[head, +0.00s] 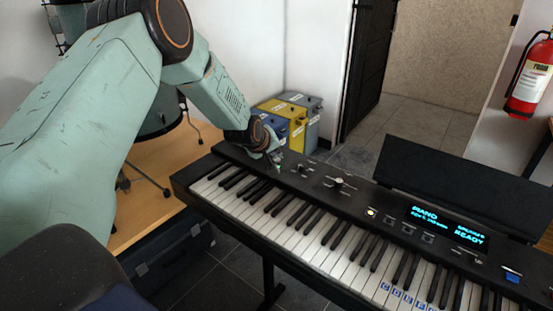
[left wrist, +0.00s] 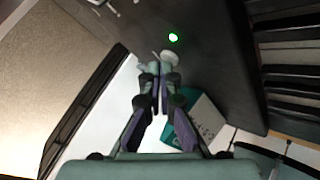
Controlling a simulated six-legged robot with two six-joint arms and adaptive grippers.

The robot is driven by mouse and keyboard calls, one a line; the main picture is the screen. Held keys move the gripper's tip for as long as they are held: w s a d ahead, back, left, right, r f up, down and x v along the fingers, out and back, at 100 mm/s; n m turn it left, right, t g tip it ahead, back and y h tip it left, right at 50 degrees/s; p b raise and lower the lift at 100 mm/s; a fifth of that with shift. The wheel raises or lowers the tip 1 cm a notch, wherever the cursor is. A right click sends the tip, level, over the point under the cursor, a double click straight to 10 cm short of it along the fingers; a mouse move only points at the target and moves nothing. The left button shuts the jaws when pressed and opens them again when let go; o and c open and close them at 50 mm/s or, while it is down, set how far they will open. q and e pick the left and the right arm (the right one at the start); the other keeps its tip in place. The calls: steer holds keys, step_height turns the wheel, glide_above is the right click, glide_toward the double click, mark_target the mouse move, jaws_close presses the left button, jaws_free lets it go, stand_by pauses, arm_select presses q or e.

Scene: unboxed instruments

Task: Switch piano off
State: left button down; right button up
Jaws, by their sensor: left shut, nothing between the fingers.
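The piano (head: 310,220) is a black keyboard running from the left middle to the lower right of the head view. Its display (head: 446,226) is lit and reads PIANO and READY. My left gripper (head: 275,160) is over the far left end of its control panel. In the left wrist view, my left gripper (left wrist: 154,78) is shut and empty. Its tips are at a small pale round control (left wrist: 169,57) on the piano's dark top; I cannot tell whether they touch. A green light (left wrist: 173,37) glows just beyond it. My right gripper is not in view.
Blue, yellow and grey bins (head: 296,118) stand on the floor behind the piano's left end. A black music rest (head: 455,185) rises behind the panel. A red fire extinguisher (head: 531,78) hangs at the right. A dark case (head: 170,252) lies at the lower left.

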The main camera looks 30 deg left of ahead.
mark_target(275, 160)
arm_select(q)
steer(key=shift+f, duration=0.15)
steer(key=shift+r+p, duration=0.45)
steer(key=shift+r, duration=0.2)
step_height(275, 160, up, 6)
steer(key=p, duration=0.5)
stand_by(0.3)
